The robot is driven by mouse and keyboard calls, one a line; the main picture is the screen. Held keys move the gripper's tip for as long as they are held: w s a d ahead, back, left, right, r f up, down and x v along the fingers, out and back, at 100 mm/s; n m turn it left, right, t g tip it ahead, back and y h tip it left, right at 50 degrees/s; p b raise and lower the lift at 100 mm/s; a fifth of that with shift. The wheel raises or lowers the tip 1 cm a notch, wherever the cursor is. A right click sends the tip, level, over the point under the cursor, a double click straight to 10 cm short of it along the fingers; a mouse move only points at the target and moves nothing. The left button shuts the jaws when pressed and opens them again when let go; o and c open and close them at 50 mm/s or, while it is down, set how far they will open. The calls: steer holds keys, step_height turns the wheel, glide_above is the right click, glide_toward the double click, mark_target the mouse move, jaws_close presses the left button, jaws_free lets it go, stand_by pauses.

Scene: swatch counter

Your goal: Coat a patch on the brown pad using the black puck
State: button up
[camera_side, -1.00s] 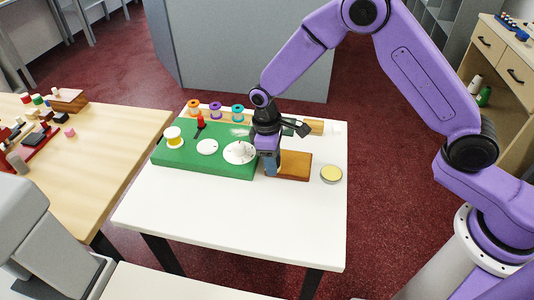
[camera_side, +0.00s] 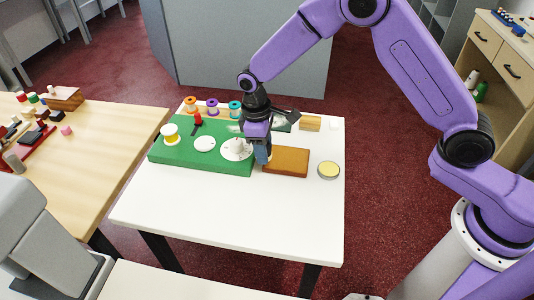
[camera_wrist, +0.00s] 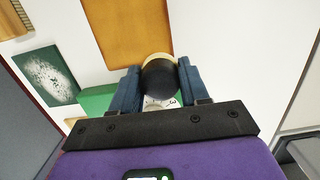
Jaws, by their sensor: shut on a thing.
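The brown pad (camera_side: 287,162) lies flat on the white table, right of the green board. It also shows at the top of the wrist view (camera_wrist: 128,30). My gripper (camera_side: 263,156) is above the seam between the green board's right edge and the pad's left edge. In the wrist view my gripper (camera_wrist: 160,82) is shut on the black puck (camera_wrist: 160,80), which sits between the two blue fingers with a cream rim along its far edge. The puck cannot be made out in the side view. Whether it touches anything below is unclear.
Coloured spools (camera_side: 212,107) stand behind. A white-speckled dark card (camera_wrist: 48,75) lies beyond the pad. A round yellow tin (camera_side: 328,170) is at right. The front table is clear.

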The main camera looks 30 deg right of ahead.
steer(key=shift+r, duration=2.8)
